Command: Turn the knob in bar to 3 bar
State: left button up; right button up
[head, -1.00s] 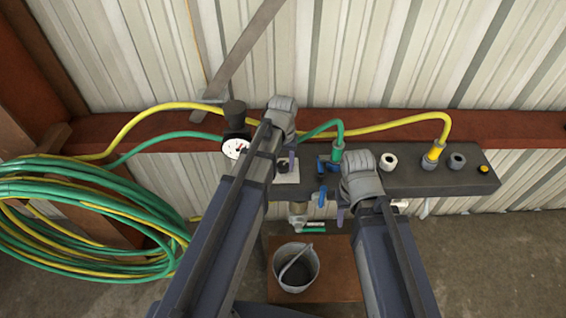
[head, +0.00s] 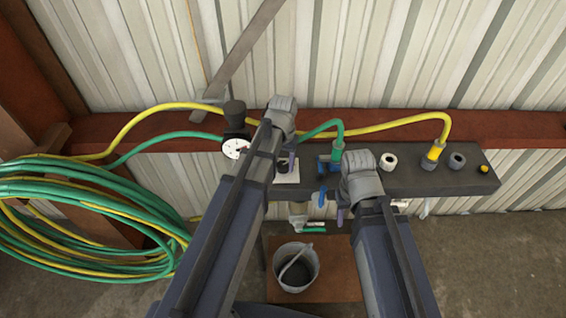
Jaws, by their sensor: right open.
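A dark knob (head: 283,166) sits on a small white plate (head: 287,179) on the grey bench bar, partly hidden by my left arm. My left gripper (head: 291,161) is over the plate, at the knob. Only a purple finger part shows, so I cannot see whether it grips the knob. A round white gauge (head: 236,149) with a dark needle is left of the arm; its numbers are too small to read. My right gripper (head: 341,214) hangs at the front edge of the bar, open, mostly hidden behind its wrist, near a blue lever (head: 323,197).
A green hose connector (head: 337,153), a white ring (head: 389,161), a yellow connector (head: 434,153) and a grey ring (head: 457,161) line the bar (head: 410,181). A bucket (head: 296,268) stands below. Coiled hoses (head: 85,215) hang at left.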

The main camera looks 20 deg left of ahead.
aim_at(283, 165)
pick_arm(q)
jog(key=o, duration=0.3)
jog(key=shift+o, duration=0.2)
notch_tip(283, 165, up, 8)
jog(key=p, duration=0.8)
jog(key=shift+f, duration=0.1)
jog(key=shift+s+d, duration=0.1)
jog(key=s+d+f+m+y+b, duration=0.1)
jog(key=s+d+f+m+b, duration=0.1)
jog(key=s+d, duration=0.8)
jog(key=s+f+b, duration=0.1)
jog(key=s+b, duration=0.1)
jog(key=s, duration=0.2)
jog(key=shift+s+d+f+m, duration=0.15)
jog(key=shift+d+f+m, duration=0.05)
jog(key=shift+f+m, duration=0.2)
